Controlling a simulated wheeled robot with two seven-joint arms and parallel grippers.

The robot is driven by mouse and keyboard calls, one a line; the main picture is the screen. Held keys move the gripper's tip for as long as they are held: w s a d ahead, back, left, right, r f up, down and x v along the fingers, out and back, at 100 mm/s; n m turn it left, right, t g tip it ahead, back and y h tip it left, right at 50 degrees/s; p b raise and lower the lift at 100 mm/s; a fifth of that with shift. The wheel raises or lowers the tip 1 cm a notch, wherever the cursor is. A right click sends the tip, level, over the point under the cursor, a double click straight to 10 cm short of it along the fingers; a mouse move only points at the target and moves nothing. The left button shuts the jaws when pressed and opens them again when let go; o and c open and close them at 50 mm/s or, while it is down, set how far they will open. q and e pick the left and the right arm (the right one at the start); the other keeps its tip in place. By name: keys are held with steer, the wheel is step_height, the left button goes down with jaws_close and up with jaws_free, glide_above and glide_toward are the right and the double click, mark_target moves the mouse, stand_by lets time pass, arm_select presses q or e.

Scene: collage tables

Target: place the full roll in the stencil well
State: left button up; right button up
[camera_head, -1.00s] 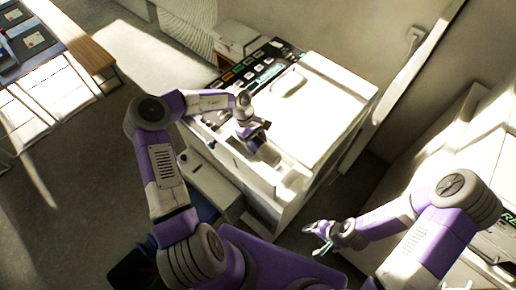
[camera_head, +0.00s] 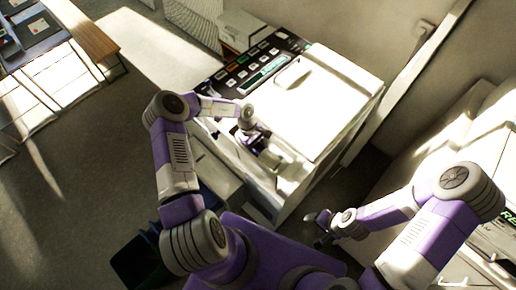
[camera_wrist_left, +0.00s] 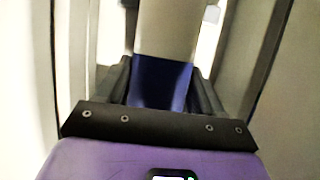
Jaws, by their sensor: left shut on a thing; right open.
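The white machine (camera_head: 330,92) has a dark key panel along its far left edge. My left gripper (camera_head: 268,155) reaches over the machine's near left side, close to an opening there. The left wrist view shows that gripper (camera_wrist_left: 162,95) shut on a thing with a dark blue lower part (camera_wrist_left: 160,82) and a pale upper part. I take it to be the full roll, but its whole shape is hidden. The stencil well is mostly hidden by my arm, and I cannot tell whether the roll touches it. My right gripper (camera_head: 318,228) is open and empty, beside the machine's near right corner.
A wooden-topped table (camera_head: 85,42) with dark trays stands at the far left. A pale box (camera_head: 243,30) sits behind the machine. A second pale machine (camera_head: 480,125) stands at the right. The grey floor (camera_head: 85,170) on the left is mostly open.

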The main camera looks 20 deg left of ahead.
arm_select(q)
steer(key=o, duration=1.2)
steer(key=v, duration=1.2)
steer(key=shift+r, duration=0.1)
steer(key=shift+d, duration=0.1)
